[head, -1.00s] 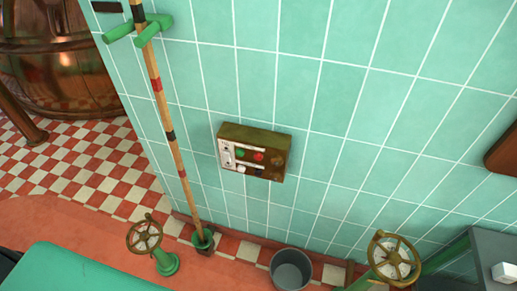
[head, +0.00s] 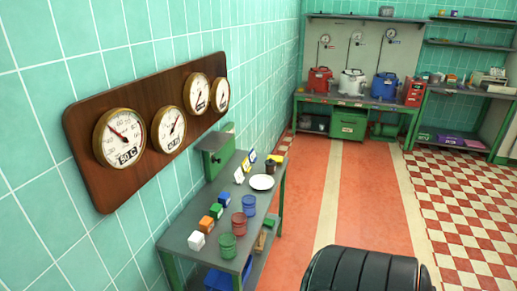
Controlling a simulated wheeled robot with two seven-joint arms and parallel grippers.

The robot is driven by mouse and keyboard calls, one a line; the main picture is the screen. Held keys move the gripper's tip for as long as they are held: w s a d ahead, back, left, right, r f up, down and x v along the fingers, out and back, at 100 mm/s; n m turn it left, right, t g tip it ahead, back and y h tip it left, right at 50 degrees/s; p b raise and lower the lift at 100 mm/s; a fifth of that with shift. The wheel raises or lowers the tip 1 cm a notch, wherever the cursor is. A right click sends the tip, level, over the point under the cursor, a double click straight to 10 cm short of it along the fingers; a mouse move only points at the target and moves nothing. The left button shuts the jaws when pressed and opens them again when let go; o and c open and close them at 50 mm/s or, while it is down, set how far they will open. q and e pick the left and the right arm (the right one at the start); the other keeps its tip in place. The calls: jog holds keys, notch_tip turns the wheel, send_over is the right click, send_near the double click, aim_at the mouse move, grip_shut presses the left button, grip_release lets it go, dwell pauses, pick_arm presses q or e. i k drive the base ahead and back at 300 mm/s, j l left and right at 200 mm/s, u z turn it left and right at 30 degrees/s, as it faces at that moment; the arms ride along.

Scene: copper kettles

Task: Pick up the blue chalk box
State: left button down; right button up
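A small blue box (head: 224,199) stands on the grey-topped table (head: 187,217) against the tiled wall in the head view. It is the farthest in a row with a green box (head: 216,211), an orange box (head: 207,224) and a white box (head: 196,241). It looks like the blue chalk box, though no label can be read. Neither of my grippers is in view.
Blue (head: 249,205), red (head: 238,223) and green (head: 227,245) cups stand right of the boxes. A white plate (head: 262,182) lies farther back. A gauge board (head: 150,95) hangs above. The orange floor strip (head: 300,190) right of the table is clear.

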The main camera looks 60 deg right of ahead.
aim_at(224, 198)
jog(key=z, duration=1.6)
jog(key=i+l+z, duration=0.1)
jog(key=i+l, duration=0.15)
jog(key=i, duration=0.15)
jog(key=i+l+z, duration=0.15)
jog(key=i, duration=0.25)
